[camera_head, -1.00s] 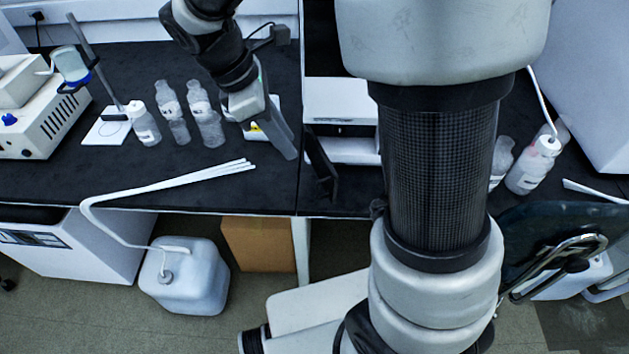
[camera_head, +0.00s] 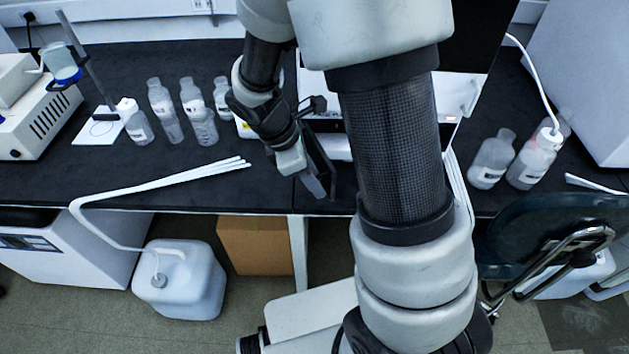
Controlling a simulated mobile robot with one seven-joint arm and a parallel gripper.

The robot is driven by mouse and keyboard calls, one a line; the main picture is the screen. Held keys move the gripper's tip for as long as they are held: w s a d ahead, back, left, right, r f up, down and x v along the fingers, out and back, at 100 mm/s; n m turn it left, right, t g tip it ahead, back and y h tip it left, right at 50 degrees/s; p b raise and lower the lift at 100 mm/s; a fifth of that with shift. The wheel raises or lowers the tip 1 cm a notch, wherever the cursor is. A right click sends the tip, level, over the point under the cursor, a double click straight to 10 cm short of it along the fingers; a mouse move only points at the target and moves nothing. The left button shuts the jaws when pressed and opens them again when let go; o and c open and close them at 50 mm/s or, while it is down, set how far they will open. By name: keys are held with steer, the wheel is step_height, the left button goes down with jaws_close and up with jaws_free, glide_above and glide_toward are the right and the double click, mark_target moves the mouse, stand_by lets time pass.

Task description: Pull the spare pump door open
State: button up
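A narrow dark panel (camera_head: 320,160) stands out from the left front of the white stacked unit (camera_head: 313,86), seen nearly edge-on. It looks like a door standing part open, but I cannot tell for sure that it is the spare pump door. My gripper (camera_head: 311,187) points down and right just left of the panel, with its tip low beside the panel's lower end. I cannot tell whether they touch. The finger gap does not show clearly. My large arm links hide much of the unit's front.
Several clear bottles (camera_head: 166,112) stand on the black bench to the left. White tubing (camera_head: 190,176) lies along the bench front and runs down to a jug (camera_head: 181,283) on the floor. More bottles (camera_head: 491,160) stand right. A dark chair (camera_head: 540,225) is at the lower right.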

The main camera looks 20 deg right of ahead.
jaws_close()
steer(key=shift+s+f, duration=0.1)
stand_by(1.4)
